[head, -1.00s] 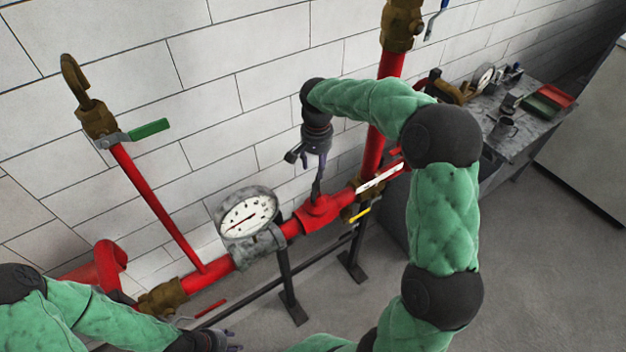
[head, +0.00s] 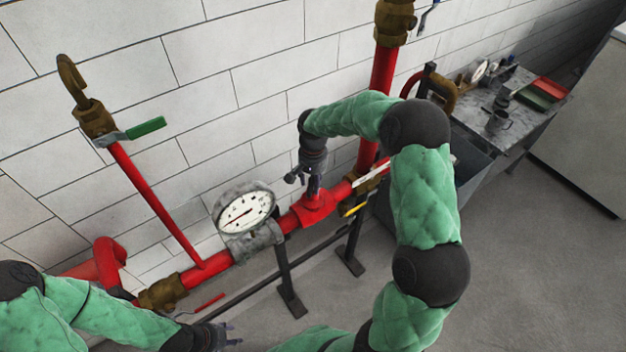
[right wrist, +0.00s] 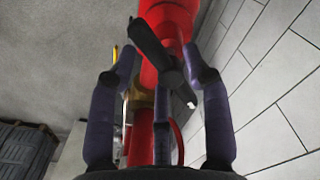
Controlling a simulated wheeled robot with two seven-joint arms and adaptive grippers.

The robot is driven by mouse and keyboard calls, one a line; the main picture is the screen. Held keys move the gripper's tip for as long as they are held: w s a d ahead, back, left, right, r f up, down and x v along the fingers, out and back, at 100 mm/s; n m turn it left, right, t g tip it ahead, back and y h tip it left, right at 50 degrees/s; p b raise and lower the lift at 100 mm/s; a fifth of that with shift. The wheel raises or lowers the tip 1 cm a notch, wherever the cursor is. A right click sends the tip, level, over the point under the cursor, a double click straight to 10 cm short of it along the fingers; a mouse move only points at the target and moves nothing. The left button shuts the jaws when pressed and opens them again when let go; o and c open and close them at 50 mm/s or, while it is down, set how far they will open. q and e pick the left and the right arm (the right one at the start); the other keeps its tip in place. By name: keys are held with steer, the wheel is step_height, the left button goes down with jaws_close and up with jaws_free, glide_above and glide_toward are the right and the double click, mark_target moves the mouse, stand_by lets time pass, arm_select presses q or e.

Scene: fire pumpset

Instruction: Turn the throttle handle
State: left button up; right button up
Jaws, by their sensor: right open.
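A short black lever handle (right wrist: 155,47), likely the throttle handle, sits on the red pipe fitting (head: 316,207) and slants across the right wrist view. Its hub (right wrist: 174,76) lies between the fingers there. My right gripper (right wrist: 158,78) is open, with one finger on either side of the hub; I see no clear contact. In the head view my right gripper (head: 313,186) points down just above the fitting and hides most of the handle. My left gripper (head: 228,338) is low at the bottom edge, away from the fitting; its jaw opening is unclear.
A pressure gauge (head: 245,208) stands left of the fitting. A green-handled valve (head: 147,128) is at left. The tiled wall (head: 230,100) runs behind.

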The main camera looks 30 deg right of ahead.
jaws_close()
steer(key=shift+d+n, duration=0.1)
steer(key=shift+n, duration=0.4)
steer(key=shift+d+n+b, duration=0.1)
steer(key=shift+n+b, duration=0.35)
steer(key=shift+n, duration=0.55)
steer(key=n, duration=0.3)
steer(key=shift+d+n+b, duration=0.25)
steer(key=shift+n+b, duration=0.05)
steer(key=n, duration=0.3)
steer(key=shift+d+n, duration=0.15)
steer(key=shift+n, duration=0.15)
steer(key=shift+w+d+n, duration=0.1)
steer(key=shift+n, duration=0.8)
steer(key=shift+w+d+n, duration=0.1)
steer(key=shift+n, duration=0.8)
